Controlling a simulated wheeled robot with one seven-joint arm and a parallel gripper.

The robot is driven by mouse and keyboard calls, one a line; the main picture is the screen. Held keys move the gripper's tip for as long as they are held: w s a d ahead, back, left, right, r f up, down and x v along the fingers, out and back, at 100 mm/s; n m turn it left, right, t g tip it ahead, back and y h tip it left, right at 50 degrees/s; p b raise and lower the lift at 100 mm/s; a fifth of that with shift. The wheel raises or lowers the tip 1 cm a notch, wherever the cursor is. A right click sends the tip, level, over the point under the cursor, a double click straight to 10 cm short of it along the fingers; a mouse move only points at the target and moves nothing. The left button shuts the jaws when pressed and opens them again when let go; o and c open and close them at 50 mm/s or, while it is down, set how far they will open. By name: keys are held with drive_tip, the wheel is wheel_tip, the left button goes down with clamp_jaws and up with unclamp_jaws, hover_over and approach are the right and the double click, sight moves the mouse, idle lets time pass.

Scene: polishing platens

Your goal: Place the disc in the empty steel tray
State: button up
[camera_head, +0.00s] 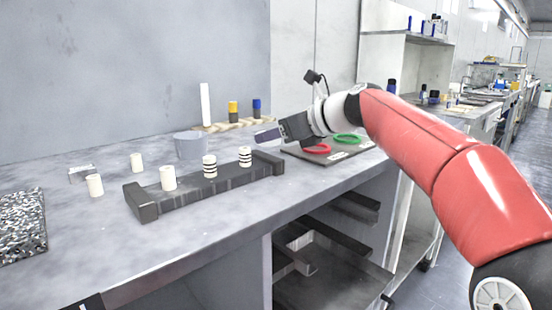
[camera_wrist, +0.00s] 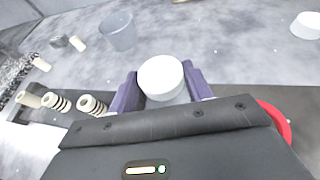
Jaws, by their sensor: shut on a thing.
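My gripper (camera_head: 268,136) is over the bench at the right end of the dark rack, fingers pointing left. In the wrist view my gripper (camera_wrist: 160,88) is shut on a white round disc (camera_wrist: 161,76), held between its purple fingers. The disc's lower part is partly hidden, and I cannot make it out in the head view. No tray is clearly recognisable as the empty steel tray. A dark flat board (camera_head: 296,153) right of my gripper bears a red ring (camera_head: 317,149) and a green ring (camera_head: 347,138).
The dark rack (camera_head: 148,206) holds several white cylinders, some black-striped. White pieces (camera_head: 95,185) and a small metal holder (camera_head: 82,173) stand left. A grey tub (camera_head: 190,146) stands behind the rack. A speckled slab (camera_head: 22,225) lies far left.

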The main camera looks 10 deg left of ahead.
sight(276, 160)
wheel_tip(276, 160, down, 4)
drive_tip(key=b, duration=0.4)
drive_tip(key=shift+r, duration=0.2)
drive_tip(key=o, duration=0.8)
drive_tip(key=shift+f, duration=0.1)
